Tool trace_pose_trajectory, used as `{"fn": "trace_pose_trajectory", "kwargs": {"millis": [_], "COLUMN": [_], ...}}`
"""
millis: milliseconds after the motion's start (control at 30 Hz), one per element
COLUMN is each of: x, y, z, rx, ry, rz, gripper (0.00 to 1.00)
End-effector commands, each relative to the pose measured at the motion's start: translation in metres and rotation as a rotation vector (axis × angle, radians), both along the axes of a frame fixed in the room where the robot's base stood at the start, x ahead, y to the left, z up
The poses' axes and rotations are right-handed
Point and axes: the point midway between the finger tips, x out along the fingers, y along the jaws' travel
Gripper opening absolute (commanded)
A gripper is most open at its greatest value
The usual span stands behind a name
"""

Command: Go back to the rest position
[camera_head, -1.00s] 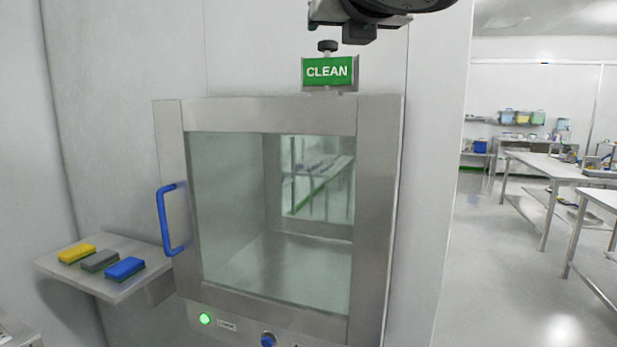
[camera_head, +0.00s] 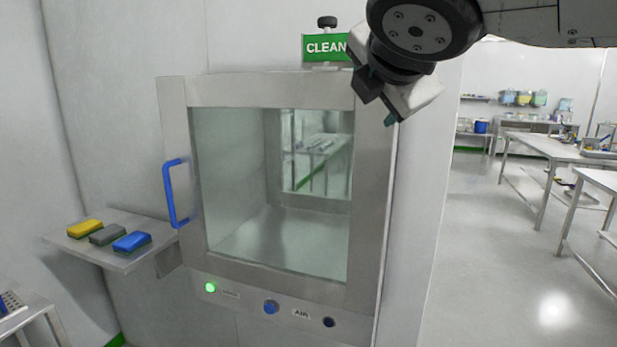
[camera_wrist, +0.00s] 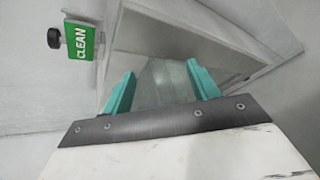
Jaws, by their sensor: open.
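My gripper (camera_head: 391,119) hangs from my arm at the upper right of the head view, in front of the upper right corner of the pass-through cabinet (camera_head: 371,190). In the wrist view, the two teal fingers of my gripper (camera_wrist: 161,85) stand apart with nothing between them. The cabinet frame shows beyond them. A green CLEAN sign (camera_head: 322,47) stands on top of the cabinet, partly covered by my wrist. The sign also shows at the upper left of the wrist view (camera_wrist: 80,40).
The cabinet's glass door with a blue handle (camera_head: 168,194) looks closed. A side shelf (camera_head: 125,262) holds yellow, grey and blue sponges. A green light (camera_head: 210,287) glows below the door. Steel tables (camera_head: 540,146) stand at the right, with open floor before them.

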Motion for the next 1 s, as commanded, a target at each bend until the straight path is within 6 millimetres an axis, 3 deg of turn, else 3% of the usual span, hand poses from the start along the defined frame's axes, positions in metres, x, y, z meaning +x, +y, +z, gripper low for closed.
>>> {"fn": "trace_pose_trajectory", "kwargs": {"millis": [167, 300, 400, 500, 633, 800, 1000], "x": [-0.039, -0.096, -0.146, -0.185, -0.206, -0.208, -0.208], "y": [-0.066, -0.112, -0.134, -0.144, -0.154, -0.168, -0.17], "z": [-0.105, -0.185, -0.237, -0.269, -0.287, -0.285, -0.285], "rx": [0.46, 0.81, 1.036, 1.188, 1.286, 1.333, 1.337], "ry": [0.27, 0.442, 0.535, 0.59, 0.604, 0.553, 0.547], "rz": [-0.45, -0.925, -1.303, -1.579, -1.72, -1.763, -1.769], "gripper": [0.59, 0.59, 0.59, 0.59, 0.59, 0.59, 0.59]}}
